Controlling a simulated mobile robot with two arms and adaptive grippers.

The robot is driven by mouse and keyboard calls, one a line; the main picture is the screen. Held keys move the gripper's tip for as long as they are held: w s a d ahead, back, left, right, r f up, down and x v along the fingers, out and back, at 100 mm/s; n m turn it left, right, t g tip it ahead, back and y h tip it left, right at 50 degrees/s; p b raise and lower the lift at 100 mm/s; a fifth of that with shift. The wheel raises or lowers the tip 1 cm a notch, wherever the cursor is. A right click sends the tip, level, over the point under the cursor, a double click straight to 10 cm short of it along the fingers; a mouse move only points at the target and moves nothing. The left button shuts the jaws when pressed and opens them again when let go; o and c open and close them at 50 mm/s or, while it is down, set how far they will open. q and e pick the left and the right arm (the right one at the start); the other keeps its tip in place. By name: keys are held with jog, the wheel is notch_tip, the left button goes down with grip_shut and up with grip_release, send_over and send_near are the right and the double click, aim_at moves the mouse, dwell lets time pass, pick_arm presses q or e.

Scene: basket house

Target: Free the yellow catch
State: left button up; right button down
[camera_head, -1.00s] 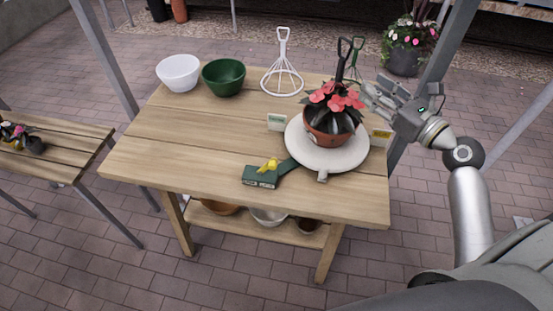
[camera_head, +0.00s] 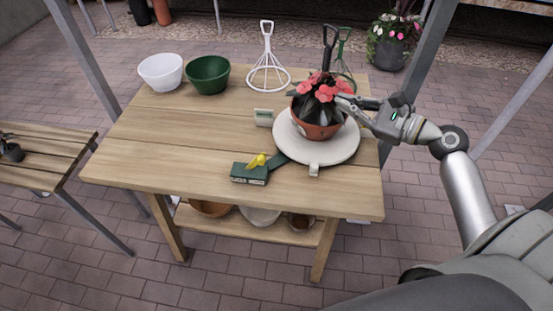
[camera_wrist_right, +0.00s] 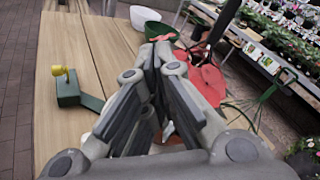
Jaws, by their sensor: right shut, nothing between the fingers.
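The yellow catch (camera_head: 258,160) stands tilted on a dark green block (camera_head: 249,174) at the table's front middle. A green arm (camera_head: 279,158) runs from the block to a round white turntable (camera_head: 345,152). In the right wrist view the catch (camera_wrist_right: 59,71) and block (camera_wrist_right: 67,90) are at the left, apart from my gripper. A potted plant with red flowers (camera_head: 318,132) sits on the turntable. My right gripper (camera_head: 345,102) is shut and empty, close against the plant's right side; whether it touches is unclear. My left gripper is not in view.
White (camera_head: 161,71) and green (camera_head: 208,75) bowls and a white wire stand (camera_head: 268,75) line the table's back. A dark-handled tool rises behind the plant. A small card (camera_head: 263,117) stands left of the turntable. The wooden table (camera_head: 170,155) is clear at the front left.

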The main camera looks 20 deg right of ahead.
jog(key=s+a+f+n+g+y+b, duration=0.2)
jog(key=f+n, duration=0.3)
jog(key=n, duration=0.3)
jog(key=s+a+f+n+g+y+b, duration=0.3)
jog(key=f+n+g+b, duration=0.1)
jog(key=n, duration=0.5)
jog(key=shift+f+n, duration=0.3)
jog(key=shift+f, duration=0.1)
jog(key=shift+s, duration=0.1)
jog(key=p, duration=0.2)
send_near(265, 156)
jog(key=x, duration=0.5)
jog(key=shift+r, duration=0.25)
jog(key=shift+x, duration=1)
jog(key=shift+f, duration=0.15)
jog(key=shift+p, duration=0.3)
